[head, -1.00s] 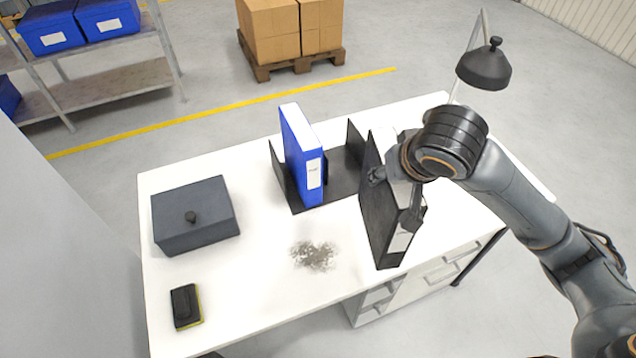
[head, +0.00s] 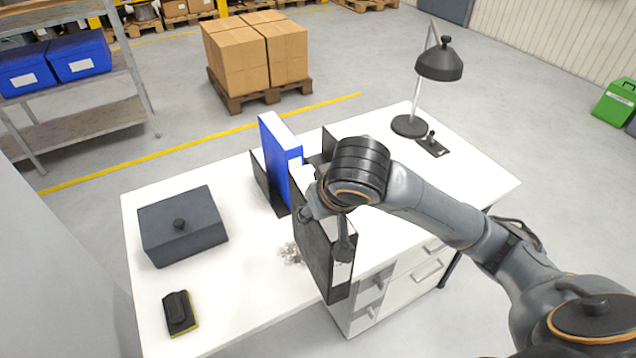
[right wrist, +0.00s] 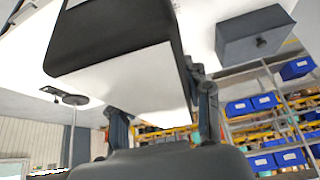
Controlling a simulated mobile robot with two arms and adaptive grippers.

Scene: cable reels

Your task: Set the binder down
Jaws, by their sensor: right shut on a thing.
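My right gripper (head: 325,228) is shut on a black binder (head: 314,252) with a pale end face. In the head view it stands upright in front of the black rack (head: 262,178), its near end overlapping the table's front edge. I cannot tell whether its bottom touches the table. In the right wrist view the binder (right wrist: 110,35) fills the upper middle, between the two fingers of the gripper (right wrist: 160,105). A blue binder (head: 279,150) stands upright in the rack; my arm and the black binder hide part of the rack. My left gripper is not in view.
On the white table (head: 240,290) are a dark lidded box (head: 182,228), a black and yellow brush (head: 180,313), a grey speckled patch (head: 290,253) beside the held binder, and a black lamp (head: 439,65) at the back right.

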